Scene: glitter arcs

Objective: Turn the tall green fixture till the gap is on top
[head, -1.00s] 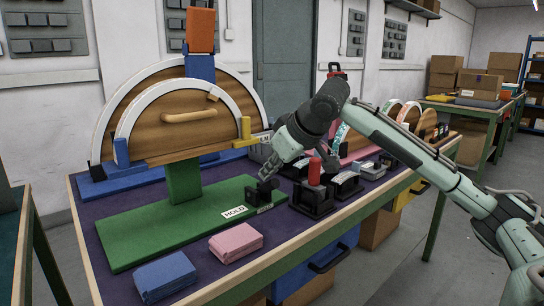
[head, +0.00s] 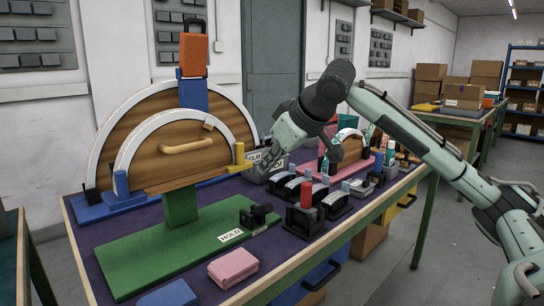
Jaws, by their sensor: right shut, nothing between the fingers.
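The tall green fixture has a flat green base (head: 150,258) and an upright green post (head: 180,207). The post carries a half-round wooden board (head: 165,165) with a white arc along its rim and a tan handle (head: 187,146). A small tan block (head: 209,123) sits on the arc, right of its top. I cannot make out a gap in the arc. A black block (head: 257,215) stands at the base's right end, beside a HOLD label (head: 230,236). My right gripper (head: 261,172) is shut and empty, right of the board near a FILM label. My left gripper is out of view.
Behind stands a larger wooden arch (head: 112,132) with a blue post (head: 193,95) and an orange block (head: 193,54). A pink block (head: 233,268) and a blue block (head: 168,294) lie in front. Black stands, one with a red cylinder (head: 306,194), crowd the right.

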